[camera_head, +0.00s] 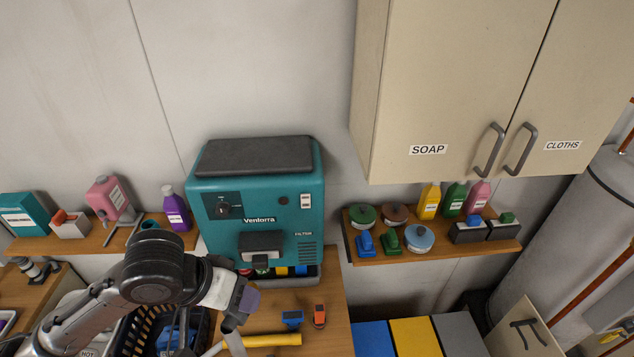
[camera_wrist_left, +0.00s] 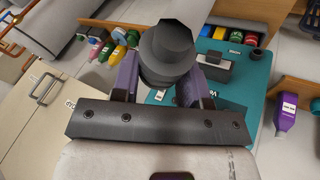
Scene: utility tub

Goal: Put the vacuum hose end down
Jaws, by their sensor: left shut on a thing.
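My left gripper (camera_head: 246,299) reaches in from the lower left, in front of the teal Ventorra machine (camera_head: 260,206) and over the wooden worktop. In the left wrist view its two purple fingers (camera_wrist_left: 166,88) are shut on a dark grey stepped round piece, the vacuum hose end (camera_wrist_left: 167,45). My right gripper is not in view.
A yellow-handled tool (camera_head: 270,340), a blue tool (camera_head: 292,319) and an orange one (camera_head: 319,315) lie on the worktop (camera_head: 325,285). A dark basket (camera_head: 130,335) stands at the lower left. A wall shelf (camera_head: 440,250) holds bottles and brushes below a cabinet (camera_head: 440,90).

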